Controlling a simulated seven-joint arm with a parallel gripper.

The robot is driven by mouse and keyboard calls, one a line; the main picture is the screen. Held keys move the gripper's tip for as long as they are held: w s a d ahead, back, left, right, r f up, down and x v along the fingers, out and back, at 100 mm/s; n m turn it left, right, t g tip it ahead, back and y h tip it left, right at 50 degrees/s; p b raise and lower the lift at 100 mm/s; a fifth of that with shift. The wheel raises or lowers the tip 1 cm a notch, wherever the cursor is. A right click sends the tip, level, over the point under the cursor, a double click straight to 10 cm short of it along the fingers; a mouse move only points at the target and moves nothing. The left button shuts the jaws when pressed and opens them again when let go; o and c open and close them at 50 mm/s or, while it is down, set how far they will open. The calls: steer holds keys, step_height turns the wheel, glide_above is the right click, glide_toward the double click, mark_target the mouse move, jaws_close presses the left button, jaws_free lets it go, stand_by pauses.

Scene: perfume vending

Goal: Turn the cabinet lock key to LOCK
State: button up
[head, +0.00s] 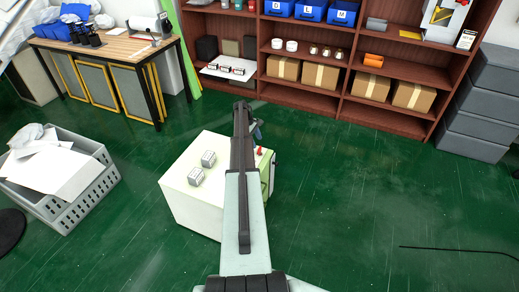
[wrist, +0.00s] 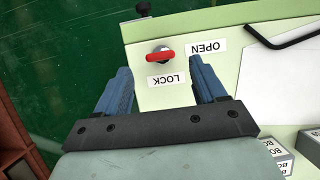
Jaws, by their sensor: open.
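The red cabinet lock key (wrist: 161,55) sits in a round metal lock on the pale green cabinet face (wrist: 146,98). Its handle lies nearly level in the wrist view, with its right end toward the OPEN label (wrist: 206,47). The LOCK label (wrist: 166,79) is below it. My gripper (wrist: 161,66) is open, its two blue fingers on either side of the key, apart from it in the picture. The height gap is unclear. In the head view, a bit of red key (head: 259,150) shows beside my arm, and my gripper (head: 256,131) is partly hidden.
The white cabinet (head: 185,212) bears two small grey boxes (head: 202,167). A black bent rod (wrist: 284,37) lies near the labels. A grey crate (head: 75,205) stands left, shelves (head: 335,75) behind. Green floor (head: 370,200) is open to the right.

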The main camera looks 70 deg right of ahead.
mark_target(259, 151)
steer(key=shift+x, duration=3.05)
steer(key=c, duration=1.1)
